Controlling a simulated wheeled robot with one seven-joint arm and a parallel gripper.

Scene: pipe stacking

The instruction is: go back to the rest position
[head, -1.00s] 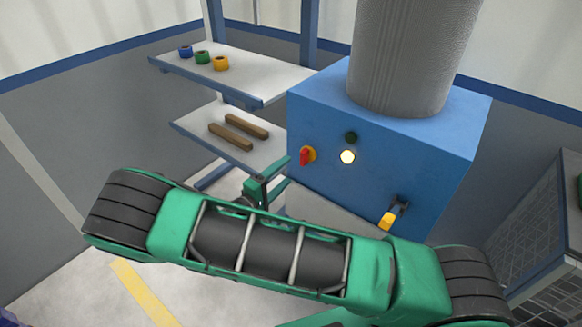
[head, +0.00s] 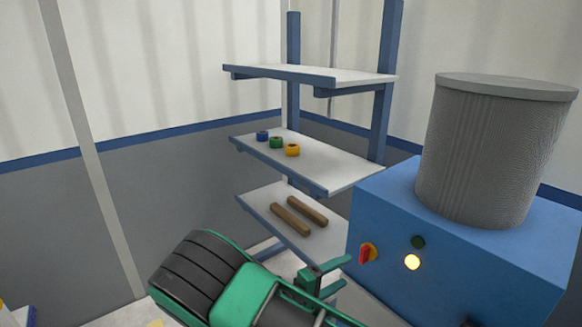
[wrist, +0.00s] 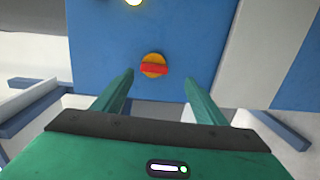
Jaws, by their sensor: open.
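My green gripper (head: 334,279) is in the lower middle of the head view, to the left of the blue machine box. In the wrist view my gripper (wrist: 158,92) has its two fingers spread apart with nothing between them. Beyond the fingertips is the red and yellow rotary switch (wrist: 154,66) on the blue box, its red handle lying level in that view. The switch also shows in the head view (head: 367,253). The fingers appear apart from it.
The blue box (head: 470,262) carries a grey ribbed cylinder (head: 490,150) and a lit lamp (head: 412,262). A shelf rack (head: 335,165) behind holds blue, green and yellow rings (head: 292,150) on one board and two brown bars (head: 290,219) on a lower one.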

